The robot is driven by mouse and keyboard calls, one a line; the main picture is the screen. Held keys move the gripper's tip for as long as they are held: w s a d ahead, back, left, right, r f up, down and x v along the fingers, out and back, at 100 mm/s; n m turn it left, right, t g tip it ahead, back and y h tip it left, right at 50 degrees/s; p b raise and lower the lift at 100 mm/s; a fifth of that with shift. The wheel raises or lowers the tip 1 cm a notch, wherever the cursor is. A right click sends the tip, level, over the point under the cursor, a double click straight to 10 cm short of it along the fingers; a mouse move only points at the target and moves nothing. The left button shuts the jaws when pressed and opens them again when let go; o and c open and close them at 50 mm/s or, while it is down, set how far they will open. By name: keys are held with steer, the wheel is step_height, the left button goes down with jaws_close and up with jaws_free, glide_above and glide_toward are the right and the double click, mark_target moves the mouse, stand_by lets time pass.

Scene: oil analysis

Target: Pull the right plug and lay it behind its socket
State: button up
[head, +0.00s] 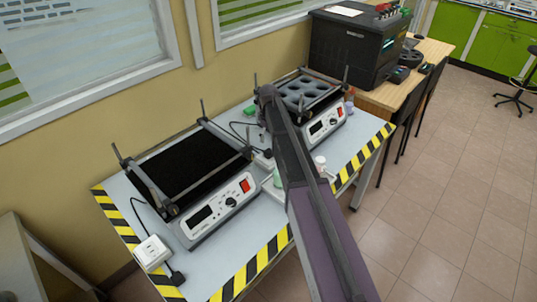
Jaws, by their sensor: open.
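Two hotplate-like devices with cables stand on a grey table. The left white socket box (152,251) sits at the table's front left corner, with a black plug (177,278) lying beside it and a black cable near it. Between the devices, a small pale box (263,160), which looks like the right socket, is partly covered by my arm. A black cable (238,131) runs toward that spot. I cannot make out the right plug. My arm crosses the picture from the bottom to the right device, and my gripper's fingertips do not show.
The left shaker (215,212) and right shaker (325,125) have upright rods. A small white-capped bottle (320,163) stands right of my arm. A striped edge (250,272) borders the table (125,215). A black machine (350,52) stands on a wooden desk behind.

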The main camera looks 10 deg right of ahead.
mark_target(268, 150)
steer(key=shift+f, duration=0.2)
step_height(268, 150, down, 9)
steer(key=b, duration=0.9)
steer(key=shift+r, duration=0.2)
stand_by(1.2)
jaws_close()
steer(key=shift+r, duration=0.2)
steer(key=shift+r+p, duration=2.6)
steer(key=shift+p, duration=0.25)
steer(key=shift+r, duration=0.2)
